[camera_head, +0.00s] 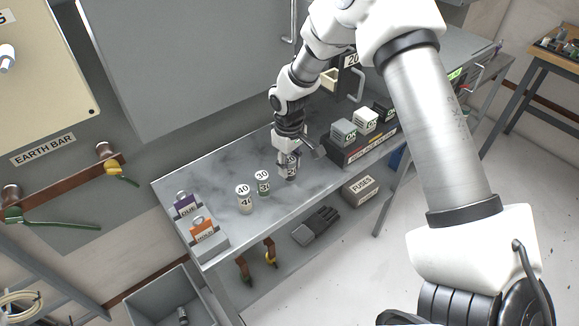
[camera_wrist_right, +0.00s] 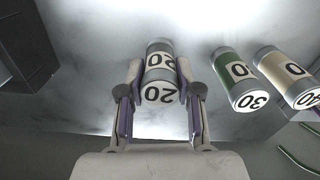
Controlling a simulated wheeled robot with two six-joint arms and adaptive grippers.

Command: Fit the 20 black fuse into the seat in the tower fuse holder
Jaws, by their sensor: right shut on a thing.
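The black 20 fuse (camera_wrist_right: 160,75) is between the fingers of my right gripper (camera_wrist_right: 160,92) in the right wrist view. The gripper is shut on it, with its 20 labels facing the camera. In the head view the fuse (camera_head: 291,168) is upright at the bench top, below my right gripper (camera_head: 290,158). I cannot tell whether it touches the bench. A holder-like fitting with a 20 label (camera_head: 352,60) shows behind my right arm, mostly hidden; I cannot tell whether it is the tower fuse holder. My left gripper is not in view.
The green 30 fuse (camera_head: 263,183) and cream 40 fuse (camera_head: 244,200) stand beside it on the grey bench (camera_head: 220,235). A rack of OK-labelled blocks (camera_head: 362,145) stands to the right. DUE (camera_head: 187,207) and orange (camera_head: 202,229) tagged blocks sit at the left end.

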